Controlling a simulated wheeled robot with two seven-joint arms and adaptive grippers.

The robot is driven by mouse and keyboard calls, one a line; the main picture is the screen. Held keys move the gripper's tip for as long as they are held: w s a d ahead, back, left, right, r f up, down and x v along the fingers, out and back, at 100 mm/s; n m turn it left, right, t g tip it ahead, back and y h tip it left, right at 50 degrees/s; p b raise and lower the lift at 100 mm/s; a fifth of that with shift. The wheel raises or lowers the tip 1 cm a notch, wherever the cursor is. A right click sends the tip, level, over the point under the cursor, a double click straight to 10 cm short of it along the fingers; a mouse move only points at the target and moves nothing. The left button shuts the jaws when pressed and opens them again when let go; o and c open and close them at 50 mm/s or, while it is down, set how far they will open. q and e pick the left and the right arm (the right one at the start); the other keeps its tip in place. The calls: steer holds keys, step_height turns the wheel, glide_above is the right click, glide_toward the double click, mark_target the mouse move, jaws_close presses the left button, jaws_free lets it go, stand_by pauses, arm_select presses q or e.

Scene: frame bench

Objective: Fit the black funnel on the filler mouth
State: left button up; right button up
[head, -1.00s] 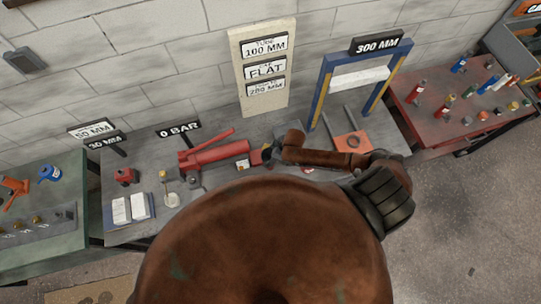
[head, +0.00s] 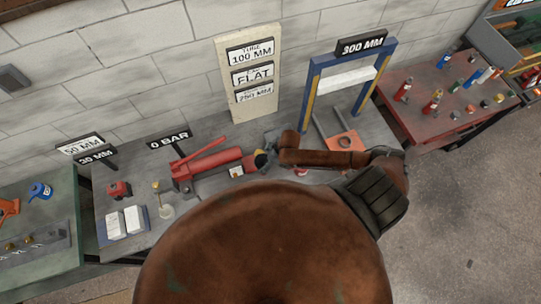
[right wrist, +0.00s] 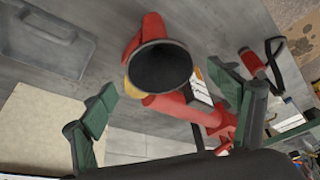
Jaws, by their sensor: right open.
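The black funnel (right wrist: 160,66) shows in the right wrist view with its wide round mouth toward the camera. It stands over the end of the red hand pump (right wrist: 190,108), beside a yellow part. The filler mouth is hidden, and I cannot tell whether the funnel is seated on it. My right gripper (right wrist: 165,100) is open, its green fingers apart on either side of the funnel, not visibly touching it. In the head view the red pump (head: 215,165) lies on the grey bench, and my right gripper (head: 268,152) is at its right end, mostly hidden. My left gripper is not in view.
A blue press frame (head: 313,80) stands right of the pump, with an orange plate (head: 343,142) below. A sign board (head: 250,105) leans on the wall behind. White blocks on a blue tray (head: 146,224) lie left. A red table (head: 445,112) with bottles stands far right.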

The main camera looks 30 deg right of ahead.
steer(key=v, duration=0.8)
steer(key=shift+r, duration=0.2)
steer(key=shift+s+d+f, duration=0.1)
steer(key=shift+s, duration=0.05)
